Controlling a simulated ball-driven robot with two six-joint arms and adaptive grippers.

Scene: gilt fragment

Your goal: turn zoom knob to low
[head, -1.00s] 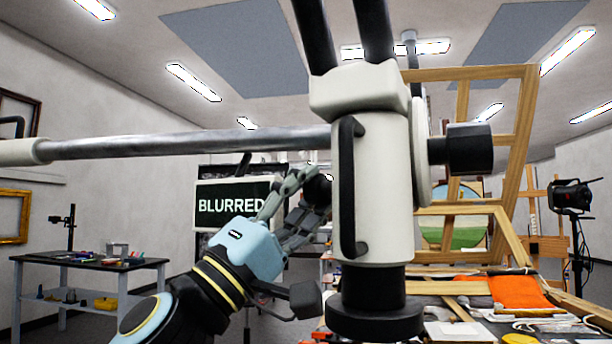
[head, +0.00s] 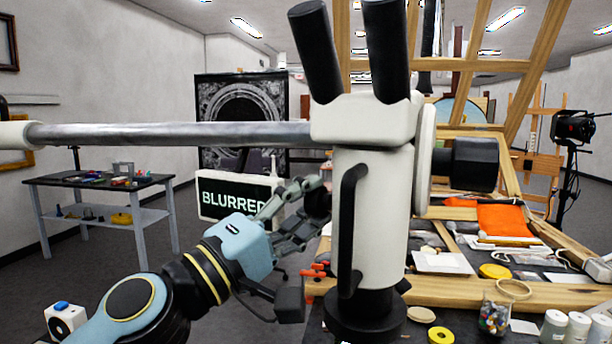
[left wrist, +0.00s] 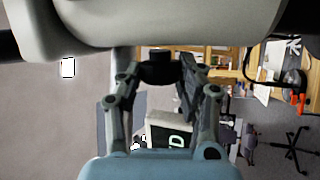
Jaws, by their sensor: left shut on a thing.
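The microscope (head: 372,215) is a cream column with two black eyepieces, held on a metal boom. A small dark knob (head: 319,203) on its left side is partly hidden by my fingers; it also shows in the left wrist view (left wrist: 158,66) between the fingertips. My left gripper (head: 313,198) reaches in from the left and is shut on this knob. A larger black knob (head: 474,164) sticks out on the right side, apart from my gripper. A screen (head: 238,197) behind my gripper reads "BLURRED". No knob markings are readable. My right gripper is not in view.
The metal boom (head: 170,134) crosses above my left arm. A black vertical handle (head: 350,230) stands on the column's front, close to the gripper. A bench with frames, orange cloth (head: 505,220) and jars (head: 553,328) lies right. A side table (head: 95,183) stands left.

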